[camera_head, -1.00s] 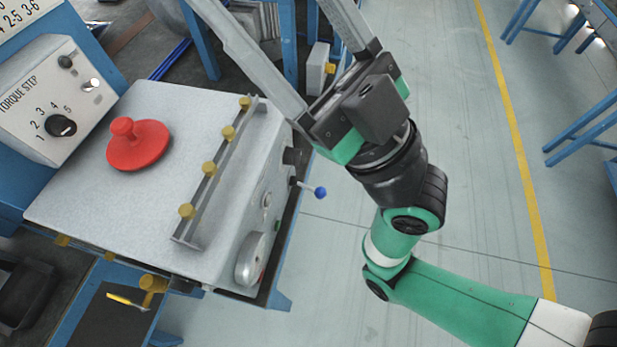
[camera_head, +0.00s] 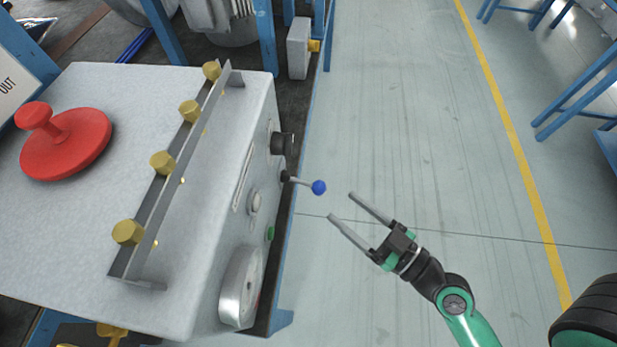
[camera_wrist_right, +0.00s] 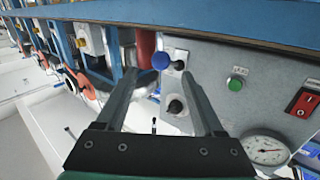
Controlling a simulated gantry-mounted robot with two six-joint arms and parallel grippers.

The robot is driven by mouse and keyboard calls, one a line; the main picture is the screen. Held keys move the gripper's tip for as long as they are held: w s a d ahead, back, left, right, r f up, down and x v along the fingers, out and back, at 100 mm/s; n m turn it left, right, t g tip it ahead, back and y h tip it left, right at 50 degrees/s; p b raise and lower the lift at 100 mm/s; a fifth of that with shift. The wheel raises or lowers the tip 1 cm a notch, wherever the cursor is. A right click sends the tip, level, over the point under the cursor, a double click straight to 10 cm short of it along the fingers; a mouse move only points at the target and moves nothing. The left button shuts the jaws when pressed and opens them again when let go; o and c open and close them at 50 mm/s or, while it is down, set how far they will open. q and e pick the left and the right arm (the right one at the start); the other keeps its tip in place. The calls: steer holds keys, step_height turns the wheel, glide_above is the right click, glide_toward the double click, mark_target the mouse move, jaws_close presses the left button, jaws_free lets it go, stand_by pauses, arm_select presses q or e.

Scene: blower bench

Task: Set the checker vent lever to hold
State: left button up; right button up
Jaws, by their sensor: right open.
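The checker is a grey box (camera_head: 215,270) with a lever on its right side face. The lever (camera_head: 303,182) has a thin shaft, sticks out to the right and ends in a blue knob (camera_head: 319,187). My right gripper (camera_head: 341,206) is open and empty, with its fingertips just right of and below the knob in the head view. In the right wrist view the blue knob (camera_wrist_right: 161,61) shows between the tips of the two open fingers (camera_wrist_right: 158,77); I see no contact. The lever's position marks are not readable. My left gripper is not in view.
Near the lever are a black knob (camera_head: 282,143), a green button (camera_head: 271,233) and a round gauge (camera_head: 241,287). The right wrist view also shows a red switch (camera_wrist_right: 302,102). On top are a red handled disc (camera_head: 66,143) and a rail with yellow knobs.

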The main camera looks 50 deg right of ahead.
mark_target(325, 190)
steer(key=w+p, duration=0.2)
steer(key=w, duration=0.1)
steer(key=w+r+p, duration=0.1)
steer(key=w, duration=0.1)
steer(key=w+p, duration=0.1)
steer(key=w, duration=0.5)
steer(key=shift+d+f, duration=0.25)
steer(key=shift+f, duration=0.2)
steer(key=shift+c, duration=0.3)
jaws_close()
steer(key=shift+r, duration=0.1)
steer(key=shift+w+r, duration=0.1)
steer(key=shift+r, duration=0.1)
